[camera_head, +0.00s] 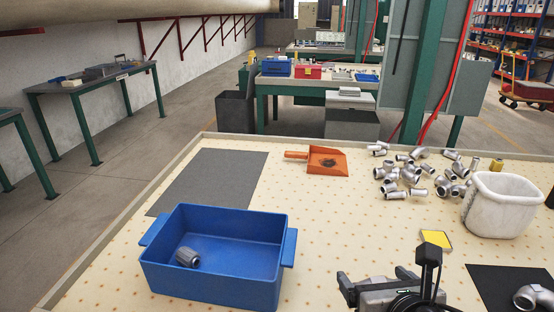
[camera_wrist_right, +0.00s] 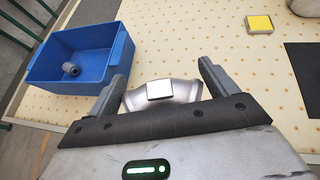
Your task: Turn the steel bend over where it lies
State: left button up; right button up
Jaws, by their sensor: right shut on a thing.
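In the right wrist view, my right gripper (camera_wrist_right: 164,74) is shut on a silver-grey steel bend (camera_wrist_right: 184,89), with one finger at each end. A pale square patch faces the camera at the middle of the bend. How far it is above the table I cannot tell. In the head view, my right gripper (camera_head: 388,276) is at the bottom, right of the blue bin, and hides the held bend. Another curved steel fitting (camera_head: 536,297) lies on the dark mat at the lower right. My left gripper is not in view.
The blue bin (camera_head: 215,222) holds one grey fitting (camera_head: 187,257). A yellow pad (camera_head: 436,239), an orange dustpan (camera_head: 327,161), a white tub (camera_head: 503,204) and several loose fittings (camera_head: 396,180) are on the table. The grey mat (camera_head: 210,180) is bare. The table's middle is clear.

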jog(key=shift+s+a+r, duration=0.1)
jog(key=shift+r, duration=0.15)
